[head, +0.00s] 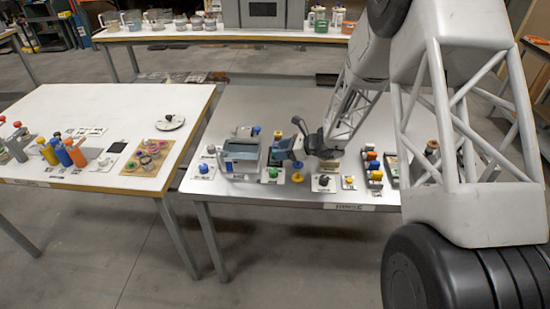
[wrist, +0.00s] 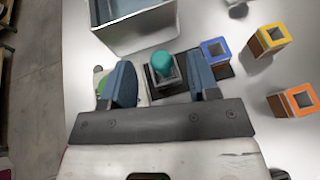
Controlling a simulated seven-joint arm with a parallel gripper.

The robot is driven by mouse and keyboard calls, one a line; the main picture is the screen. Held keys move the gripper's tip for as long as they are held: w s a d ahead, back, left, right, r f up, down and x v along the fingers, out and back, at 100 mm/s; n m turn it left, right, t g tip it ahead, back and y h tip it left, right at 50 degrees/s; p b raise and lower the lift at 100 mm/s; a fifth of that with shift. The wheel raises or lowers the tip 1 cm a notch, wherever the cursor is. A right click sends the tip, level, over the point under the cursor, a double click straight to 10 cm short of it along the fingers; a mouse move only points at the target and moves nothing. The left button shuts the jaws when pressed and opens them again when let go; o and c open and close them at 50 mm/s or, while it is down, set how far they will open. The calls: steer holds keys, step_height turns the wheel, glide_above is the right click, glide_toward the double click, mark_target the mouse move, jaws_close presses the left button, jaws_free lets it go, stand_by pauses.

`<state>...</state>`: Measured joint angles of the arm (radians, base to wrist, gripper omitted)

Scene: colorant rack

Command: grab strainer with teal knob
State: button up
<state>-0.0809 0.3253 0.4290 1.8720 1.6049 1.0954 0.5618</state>
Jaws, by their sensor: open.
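The strainer with the teal knob (wrist: 163,64) stands on a dark mat in the wrist view, just beyond and between my fingertips. Its teal top and grey square body show; its lower part is partly hidden. My gripper (wrist: 161,72) is open, with one blue-grey finger left of the knob and one right of it. I see no clear contact, and nothing is held. In the head view my gripper (head: 293,138) is low over the right table, right of a grey bin; I cannot make out the teal knob there.
The grey bin (wrist: 147,37) stands close beyond the left finger. A blue-topped holder (wrist: 215,49) is close to the right finger. A yellow-topped holder (wrist: 268,39) and an orange-topped one (wrist: 294,101) are farther right. A green knob (wrist: 101,86) is beside the left finger.

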steer(key=shift+x, duration=1.6)
steer(key=shift+c, duration=0.2)
jaws_close()
